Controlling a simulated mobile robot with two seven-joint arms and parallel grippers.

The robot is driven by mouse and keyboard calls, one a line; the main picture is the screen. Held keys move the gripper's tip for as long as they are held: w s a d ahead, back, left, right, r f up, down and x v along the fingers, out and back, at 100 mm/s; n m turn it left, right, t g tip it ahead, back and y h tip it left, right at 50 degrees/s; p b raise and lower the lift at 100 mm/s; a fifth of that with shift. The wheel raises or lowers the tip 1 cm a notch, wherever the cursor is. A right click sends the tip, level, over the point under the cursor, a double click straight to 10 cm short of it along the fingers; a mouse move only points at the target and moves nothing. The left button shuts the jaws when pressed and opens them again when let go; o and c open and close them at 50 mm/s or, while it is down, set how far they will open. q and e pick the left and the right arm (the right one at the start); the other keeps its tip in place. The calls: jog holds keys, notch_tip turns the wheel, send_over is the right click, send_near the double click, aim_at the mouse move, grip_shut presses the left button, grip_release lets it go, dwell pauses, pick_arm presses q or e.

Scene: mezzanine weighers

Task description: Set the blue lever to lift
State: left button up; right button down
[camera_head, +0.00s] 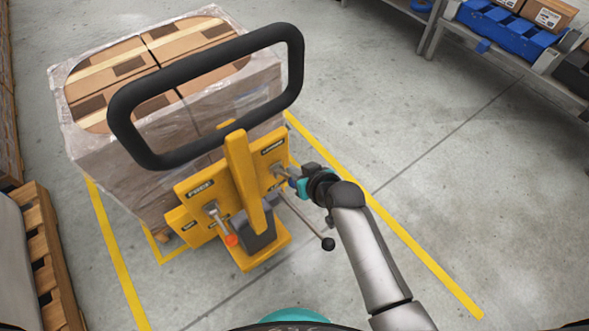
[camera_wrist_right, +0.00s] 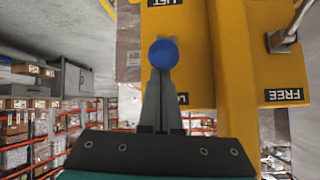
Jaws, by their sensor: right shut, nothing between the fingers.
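The yellow pallet truck (camera_head: 241,185) stands in the middle of the head view. The blue lever's round knob (camera_wrist_right: 164,53) shows in the right wrist view, in front of a yellow plate with an upside-down LIFT label (camera_wrist_right: 165,3) at the top edge. A second label below the knob is mostly hidden by my fingers. My right gripper (camera_head: 285,172) is at the truck's right-hand plate. Its fingers (camera_wrist_right: 160,80) are shut and empty, tips at the blue knob; whether they touch it I cannot tell. The lever's stem is hidden. My left gripper is not in view.
A black loop handle (camera_head: 205,95) rises over the truck. A red-knobbed lever (camera_head: 231,240) is on the left plate, and a black-knobbed rod (camera_head: 327,243) sticks out below my right gripper. A wrapped carton load (camera_head: 115,165) stands behind. Floor to the right is clear.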

jog(key=shift+s+d+f+b, duration=0.2)
jog(key=shift+f+b, duration=0.1)
jog(key=shift+b, duration=0.2)
